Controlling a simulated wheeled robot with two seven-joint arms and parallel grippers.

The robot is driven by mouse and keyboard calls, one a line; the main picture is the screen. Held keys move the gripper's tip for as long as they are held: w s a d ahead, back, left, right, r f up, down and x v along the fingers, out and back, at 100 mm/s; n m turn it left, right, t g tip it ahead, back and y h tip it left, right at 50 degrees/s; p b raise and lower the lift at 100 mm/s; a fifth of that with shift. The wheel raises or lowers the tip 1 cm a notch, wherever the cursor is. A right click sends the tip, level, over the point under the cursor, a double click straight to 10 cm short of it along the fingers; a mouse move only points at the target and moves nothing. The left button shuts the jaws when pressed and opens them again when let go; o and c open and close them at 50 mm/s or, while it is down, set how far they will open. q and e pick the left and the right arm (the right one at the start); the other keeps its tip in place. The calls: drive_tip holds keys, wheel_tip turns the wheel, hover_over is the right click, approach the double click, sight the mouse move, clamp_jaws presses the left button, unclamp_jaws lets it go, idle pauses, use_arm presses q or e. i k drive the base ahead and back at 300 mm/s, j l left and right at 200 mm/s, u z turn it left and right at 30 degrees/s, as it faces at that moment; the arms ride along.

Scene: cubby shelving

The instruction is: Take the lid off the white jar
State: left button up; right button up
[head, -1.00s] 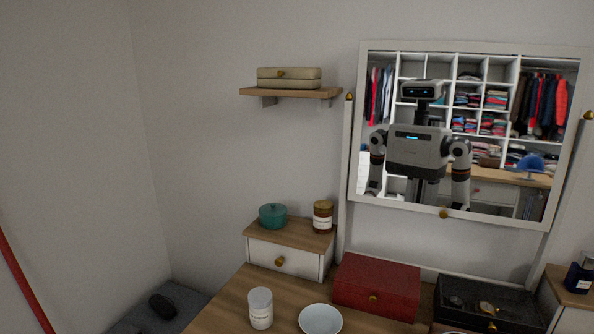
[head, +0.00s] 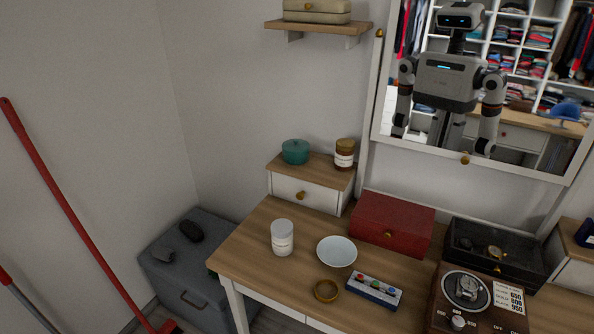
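The white jar (head: 282,238) stands upright on the wooden dressing table, left of a shallow white bowl. It has a label on its front and a pale top that looks like its lid in place. Neither of my grippers is directly in view. My body shows only as a reflection in the mirror (head: 455,90), with both arms hanging down, and the grippers cannot be made out there.
Near the jar are the white bowl (head: 337,251), a gold ring-shaped dish (head: 326,290), a panel with coloured buttons (head: 373,290), a red box (head: 393,224) and a brown dial device (head: 478,300). A small drawer unit (head: 305,194) holds a teal pot (head: 295,151) and an amber jar (head: 345,153).

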sight(281, 247)
drive_tip(key=z, duration=0.3)
drive_tip(key=i+j+z, duration=0.1)
drive_tip(key=j+z, duration=0.75)
drive_tip(key=j, duration=0.15)
